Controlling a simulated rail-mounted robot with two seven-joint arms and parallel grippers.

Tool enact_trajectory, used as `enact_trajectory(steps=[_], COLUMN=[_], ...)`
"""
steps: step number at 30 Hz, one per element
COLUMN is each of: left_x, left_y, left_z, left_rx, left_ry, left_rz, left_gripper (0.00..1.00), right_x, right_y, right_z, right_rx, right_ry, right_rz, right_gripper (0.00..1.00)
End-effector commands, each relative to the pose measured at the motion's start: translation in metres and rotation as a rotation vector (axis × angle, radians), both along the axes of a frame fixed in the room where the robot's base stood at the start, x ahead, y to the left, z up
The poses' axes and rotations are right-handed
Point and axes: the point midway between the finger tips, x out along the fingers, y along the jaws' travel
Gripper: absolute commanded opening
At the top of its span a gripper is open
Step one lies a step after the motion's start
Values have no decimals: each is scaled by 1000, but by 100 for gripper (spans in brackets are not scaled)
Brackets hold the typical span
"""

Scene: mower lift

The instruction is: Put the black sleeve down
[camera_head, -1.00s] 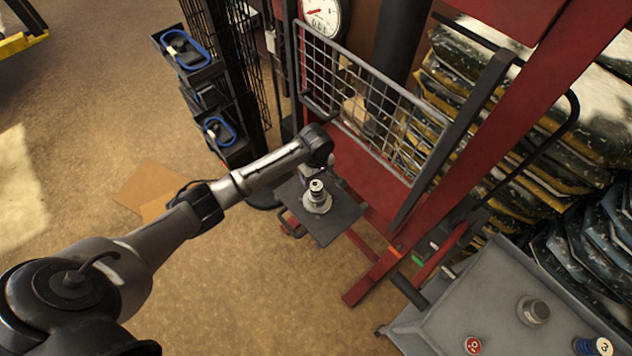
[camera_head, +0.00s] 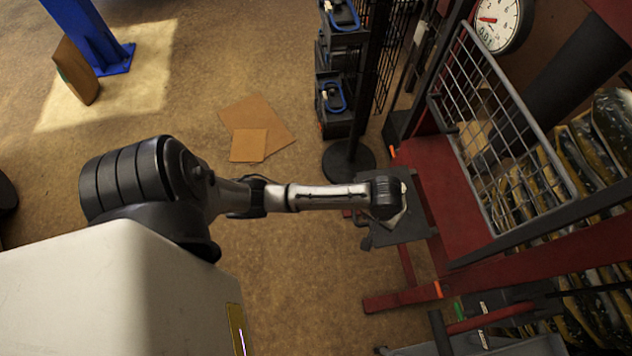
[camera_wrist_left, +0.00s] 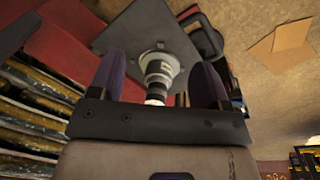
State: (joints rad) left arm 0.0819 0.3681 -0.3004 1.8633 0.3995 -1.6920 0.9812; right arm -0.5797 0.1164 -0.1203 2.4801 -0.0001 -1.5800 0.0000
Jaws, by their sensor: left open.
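In the left wrist view, a stepped silver fitting (camera_wrist_left: 155,44) with a wide flange stands on a dark plate (camera_wrist_left: 133,22). A black band (camera_wrist_left: 159,67), which looks like the black sleeve, is around its narrower part, with a pale end nearer the camera. My left gripper (camera_wrist_left: 160,72) is open, one dark finger on each side of the fitting, with visible gaps. In the head view the plate (camera_head: 418,222) lies beneath my left wrist, which hides the gripper and nearly all of the fitting. My right gripper is in neither view.
A red frame (camera_head: 440,190) with a wire mesh guard (camera_head: 505,130) and a dial gauge (camera_head: 500,22) stands right of the plate. A black rack with bins (camera_head: 335,95) is behind. Flat cardboard (camera_head: 262,125) lies on open floor. Stacked bags (camera_head: 590,150) are far right.

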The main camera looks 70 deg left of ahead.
Motion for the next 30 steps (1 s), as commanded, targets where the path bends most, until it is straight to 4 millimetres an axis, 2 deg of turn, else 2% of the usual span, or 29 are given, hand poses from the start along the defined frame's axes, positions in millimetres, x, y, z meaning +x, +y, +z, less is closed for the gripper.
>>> enact_trajectory(steps=[1,6,12,18,30], left_x=[-27,-99,-159,-188,-194], left_y=[-13,-32,-31,-24,-22], left_z=[-4,5,28,45,50], left_rx=[-8,29,112,178,197], left_ry=[-25,-126,-197,-219,-222], left_rz=[-94,-388,-604,-710,-739], left_gripper=[70,70,70,70,70], right_x=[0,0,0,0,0], right_y=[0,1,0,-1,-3], right_z=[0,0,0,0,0], right_rx=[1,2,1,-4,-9], right_ry=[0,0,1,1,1], right_rz=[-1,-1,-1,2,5], right_gripper=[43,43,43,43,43])
